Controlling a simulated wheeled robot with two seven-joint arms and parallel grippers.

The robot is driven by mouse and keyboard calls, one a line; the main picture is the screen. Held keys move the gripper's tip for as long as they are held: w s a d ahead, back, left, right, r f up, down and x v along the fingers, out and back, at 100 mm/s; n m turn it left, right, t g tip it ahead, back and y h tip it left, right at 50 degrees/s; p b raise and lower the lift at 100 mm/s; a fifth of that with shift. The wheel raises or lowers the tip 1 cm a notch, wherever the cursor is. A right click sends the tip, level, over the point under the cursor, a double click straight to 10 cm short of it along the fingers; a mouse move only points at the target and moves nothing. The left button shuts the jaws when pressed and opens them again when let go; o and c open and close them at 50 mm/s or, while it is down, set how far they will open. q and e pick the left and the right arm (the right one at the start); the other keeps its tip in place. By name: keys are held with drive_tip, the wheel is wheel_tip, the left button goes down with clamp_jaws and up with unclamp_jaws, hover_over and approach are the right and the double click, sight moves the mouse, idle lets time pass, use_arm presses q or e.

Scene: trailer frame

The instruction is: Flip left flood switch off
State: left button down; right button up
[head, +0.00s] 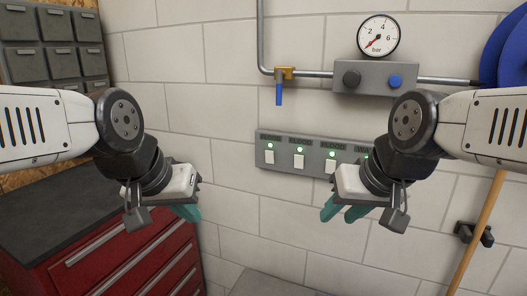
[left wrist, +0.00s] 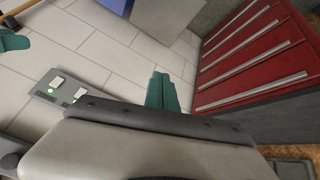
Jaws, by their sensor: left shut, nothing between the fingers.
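The leftmost switch (head: 270,157), the second switch (head: 298,161) and the third switch (head: 331,167) each have a lit green lamp above. The panel's right end is partly hidden by my right gripper (head: 343,214), whose teal fingers look apart and empty. My left gripper (head: 187,212) is shut and empty, left of and below the panel, apart from it. The left wrist view shows its fingers (left wrist: 162,92) and part of the panel (left wrist: 45,89).
A red drawer cabinet (head: 125,262) with a dark top stands at the left, below grey bins (head: 52,45). Above the panel are a pressure gauge (head: 378,36), a grey regulator box (head: 374,78) and a blue-handled valve (head: 279,94). A wooden pole (head: 478,232) leans at the right.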

use_arm(q)
drive_tip(key=w+d+n+t, duration=0.1)
drive_tip(key=w+d+n, duration=0.2)
drive_tip(key=w, duration=0.7)
drive_tip(key=w+d+r+n+t+h, duration=0.1)
drive_tip(key=w+d+n, duration=0.2)
drive_tip(key=w+n, duration=0.3)
drive_tip(key=w+d+r+n, duration=0.1)
drive_tip(key=w+d+n, duration=0.3)
drive_tip(key=w, duration=1)
drive_tip(key=shift+w+n+t, duration=0.15)
drive_tip(key=shift+n+t, duration=0.25)
drive_tip(key=shift+n, duration=0.2)
drive_tip(key=shift+f+h, duration=0.15)
drive_tip(key=shift+h, duration=0.15)
approach(269, 157)
drive_tip(key=shift+x, duration=2.85)
